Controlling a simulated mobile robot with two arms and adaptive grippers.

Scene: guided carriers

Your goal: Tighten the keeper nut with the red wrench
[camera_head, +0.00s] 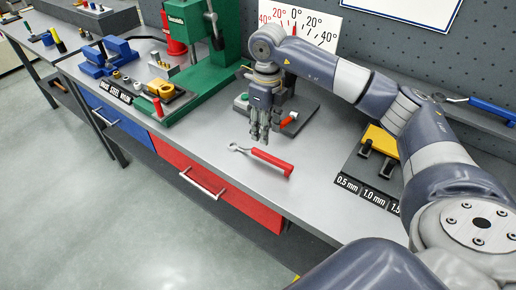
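The red wrench (270,160) lies flat on the grey bench, its metal head to the left and its red handle to the right. My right gripper (260,138) points down just behind the wrench, apart from it. Its fingers look a little spread, with nothing between them. Behind it is a dark fixture (301,108) with a small red-tipped lever (289,119), partly covered by the gripper. I cannot make out the keeper nut. My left gripper is not in view.
An angle scale (318,27) stands behind my arm. A gauge plate (368,172) lies right. Bench around the wrench is clear.

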